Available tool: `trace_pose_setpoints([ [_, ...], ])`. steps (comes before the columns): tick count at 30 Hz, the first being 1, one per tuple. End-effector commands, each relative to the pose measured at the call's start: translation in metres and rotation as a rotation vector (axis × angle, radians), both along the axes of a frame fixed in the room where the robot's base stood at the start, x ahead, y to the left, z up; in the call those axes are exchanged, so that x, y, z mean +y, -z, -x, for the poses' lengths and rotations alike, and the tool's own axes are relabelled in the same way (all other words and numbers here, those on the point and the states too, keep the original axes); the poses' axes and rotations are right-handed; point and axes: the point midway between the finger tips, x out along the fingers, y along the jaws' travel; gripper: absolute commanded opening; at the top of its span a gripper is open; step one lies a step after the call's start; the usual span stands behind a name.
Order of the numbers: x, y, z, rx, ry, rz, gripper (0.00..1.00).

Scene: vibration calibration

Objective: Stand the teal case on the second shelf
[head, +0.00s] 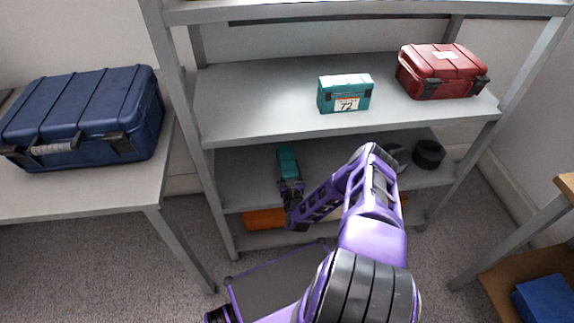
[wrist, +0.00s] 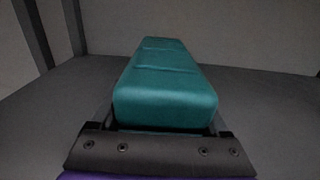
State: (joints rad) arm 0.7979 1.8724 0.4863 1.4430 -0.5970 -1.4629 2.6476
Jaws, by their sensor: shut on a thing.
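My gripper (head: 290,188) is shut on the teal case (head: 288,162), a long rounded box. The wrist view shows the teal case (wrist: 165,85) pointing away from me between the fingers (wrist: 160,135). In the head view it is over the left part of the second shelf (head: 240,165), counted from the bottom, below the shelf above. I cannot tell whether its underside touches the shelf. Part of the case is hidden by my gripper.
Black rings (head: 428,153) lie at the second shelf's right. Orange things (head: 264,219) are on the bottom shelf. A blue case (head: 85,115) is on the left table.

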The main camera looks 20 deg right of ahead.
Motion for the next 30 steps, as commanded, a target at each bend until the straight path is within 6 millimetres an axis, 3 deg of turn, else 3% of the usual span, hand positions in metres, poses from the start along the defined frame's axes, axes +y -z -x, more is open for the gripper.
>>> trace_pose_setpoints([
  [30, 0.000, 0.014, -0.001, -0.003, 0.001, 0.001, 0.00],
])
